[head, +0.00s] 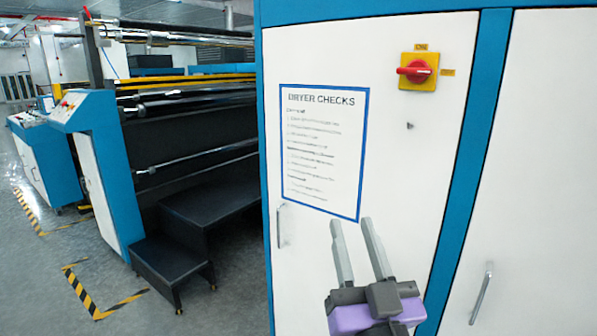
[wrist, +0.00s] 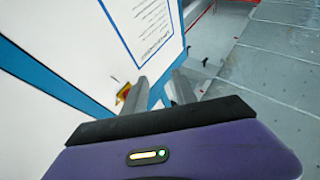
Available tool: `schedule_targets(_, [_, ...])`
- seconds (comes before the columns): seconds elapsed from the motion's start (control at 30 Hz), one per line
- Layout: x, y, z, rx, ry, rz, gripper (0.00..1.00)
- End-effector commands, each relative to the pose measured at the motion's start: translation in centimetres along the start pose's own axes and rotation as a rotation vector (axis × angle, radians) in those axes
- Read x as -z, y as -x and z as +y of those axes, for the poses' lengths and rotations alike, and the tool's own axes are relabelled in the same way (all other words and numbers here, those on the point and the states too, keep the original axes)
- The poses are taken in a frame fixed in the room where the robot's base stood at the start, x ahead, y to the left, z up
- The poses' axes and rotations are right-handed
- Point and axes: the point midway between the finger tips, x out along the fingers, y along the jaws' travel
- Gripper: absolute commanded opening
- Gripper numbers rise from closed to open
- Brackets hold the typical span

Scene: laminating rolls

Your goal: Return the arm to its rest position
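My gripper (head: 351,222) is at the lower middle of the head view, in front of a white cabinet door (head: 390,165). Its two grey fingers point up and stand apart with nothing between them. In the wrist view my gripper (wrist: 160,78) also shows its fingers spread and empty. The rest of my arm is largely out of view, so its full pose cannot be told. A red rotary switch (head: 416,71) on a yellow plate is on the door, above and to the right of the fingers.
A "Dryer Checks" sheet (head: 323,150) is on the door. Door handles (head: 281,226) and (head: 481,293) stick out beside my gripper. Black steps (head: 172,262) and a blue-white console (head: 95,165) stand at left. Open grey floor (head: 40,285) has striped markings.

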Motion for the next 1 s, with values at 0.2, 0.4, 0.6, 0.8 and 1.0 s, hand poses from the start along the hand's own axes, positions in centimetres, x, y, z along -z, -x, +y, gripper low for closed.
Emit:
schedule_targets(0.2, [-3.3,8.5,1.4,0.046,0.083,-0.073,0.34])
schedule_targets(0.4, [-4.6,16.1,2.8,0.060,0.126,-0.145,0.34])
schedule_targets(0.6, [-4.6,23.5,4.2,0.045,0.139,-0.234,0.34])
schedule_targets(0.8, [-3.8,30.5,5.4,0.004,0.128,-0.350,0.34])
schedule_targets(1.0, [-2.8,37.4,6.3,-0.063,0.085,-0.506,0.34])
